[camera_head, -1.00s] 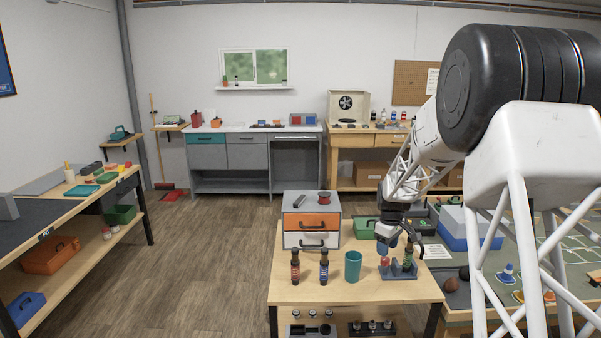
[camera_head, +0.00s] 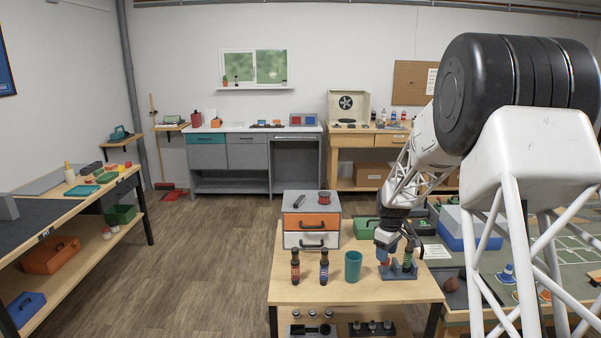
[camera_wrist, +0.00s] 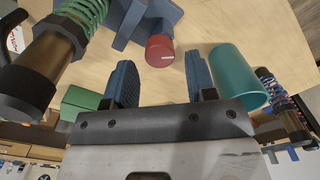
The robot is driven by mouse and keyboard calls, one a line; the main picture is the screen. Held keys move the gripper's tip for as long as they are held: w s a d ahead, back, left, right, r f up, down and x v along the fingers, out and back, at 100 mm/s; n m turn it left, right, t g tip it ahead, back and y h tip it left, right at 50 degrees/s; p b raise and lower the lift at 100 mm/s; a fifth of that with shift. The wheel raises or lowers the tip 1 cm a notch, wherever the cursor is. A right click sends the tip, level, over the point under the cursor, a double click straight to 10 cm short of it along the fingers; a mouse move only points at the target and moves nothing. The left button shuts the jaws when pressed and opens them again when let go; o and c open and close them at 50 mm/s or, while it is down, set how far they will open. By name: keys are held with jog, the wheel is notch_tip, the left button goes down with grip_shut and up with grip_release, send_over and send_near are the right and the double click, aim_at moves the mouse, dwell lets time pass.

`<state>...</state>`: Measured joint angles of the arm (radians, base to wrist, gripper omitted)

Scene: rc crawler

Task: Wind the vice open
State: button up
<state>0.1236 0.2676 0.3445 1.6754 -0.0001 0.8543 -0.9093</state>
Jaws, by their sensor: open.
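The blue-grey vice (camera_head: 402,273) sits on the front right of the small wooden table. It also shows at the top of the wrist view (camera_wrist: 148,18). Its red round knob (camera_wrist: 160,50) is clear in the wrist view, beyond and between my fingertips. My gripper (camera_wrist: 158,64) is open, with one blue finger to each side of the knob's line and nothing gripped. In the head view my gripper (camera_head: 386,254) is low over the vice's left end and partly hides the knob. A damper with a green spring (camera_head: 408,258) stands upright at the vice; I cannot tell whether it is clamped.
A teal cup (camera_head: 353,266) stands just left of the vice, close to one finger in the wrist view. Two dampers (camera_head: 324,268) stand further left. A drawer unit (camera_head: 312,222) is behind them.

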jog(key=shift+f, duration=1.05)
jog(key=c, duration=0.8)
jog(key=shift+n, duration=1.5)
